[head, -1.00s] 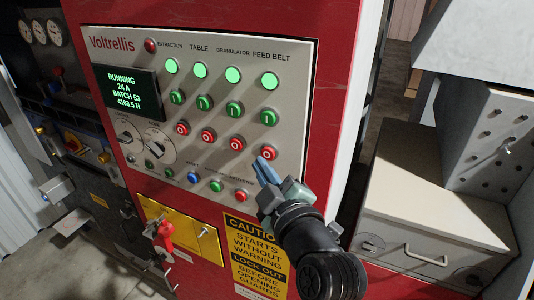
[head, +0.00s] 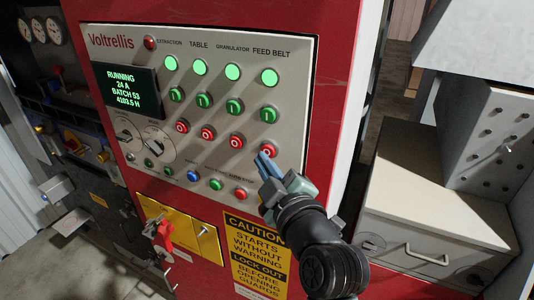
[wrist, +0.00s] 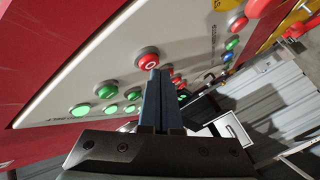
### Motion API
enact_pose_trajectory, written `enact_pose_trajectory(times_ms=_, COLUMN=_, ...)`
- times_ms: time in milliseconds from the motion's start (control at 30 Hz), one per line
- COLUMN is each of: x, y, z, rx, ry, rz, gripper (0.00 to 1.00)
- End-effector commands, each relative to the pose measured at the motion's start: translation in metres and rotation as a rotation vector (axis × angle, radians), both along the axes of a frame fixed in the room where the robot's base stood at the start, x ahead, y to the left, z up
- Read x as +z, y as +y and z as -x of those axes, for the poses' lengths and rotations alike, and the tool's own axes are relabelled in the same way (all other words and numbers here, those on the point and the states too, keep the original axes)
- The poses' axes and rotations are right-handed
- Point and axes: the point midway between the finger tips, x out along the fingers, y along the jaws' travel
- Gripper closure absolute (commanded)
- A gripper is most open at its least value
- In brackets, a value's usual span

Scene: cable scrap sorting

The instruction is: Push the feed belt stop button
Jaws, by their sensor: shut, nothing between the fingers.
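The feed belt stop button (head: 267,148) is a red round button marked O, the rightmost of the red row, in the FEED BELT column. The feed belt lamp (head: 269,77) above is lit green. My gripper (head: 262,157) is shut and empty, its blue fingertips just below and left of the button in the head view. In the wrist view, a red O button (wrist: 147,58) is right beyond the tips of my gripper (wrist: 159,73). I cannot tell whether the tips touch it.
A display (head: 128,94) reads RUNNING. Neighbouring red stop buttons (head: 237,141) stand to the left, green start buttons (head: 268,116) above, and small blue, green and red buttons (head: 215,184) below. A yellow lockout plate (head: 190,228) is lower. A grey drawer cabinet (head: 440,190) stands right.

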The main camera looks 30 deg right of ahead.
Motion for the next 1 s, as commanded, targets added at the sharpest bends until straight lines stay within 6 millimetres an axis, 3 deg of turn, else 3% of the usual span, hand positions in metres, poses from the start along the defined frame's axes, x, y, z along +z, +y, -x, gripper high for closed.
enact_pose_trajectory(times_ms=1000, x=-0.0005, y=-0.0069, z=-0.005, rx=-0.001, ry=0.001, rz=0.0, gripper=1.0)
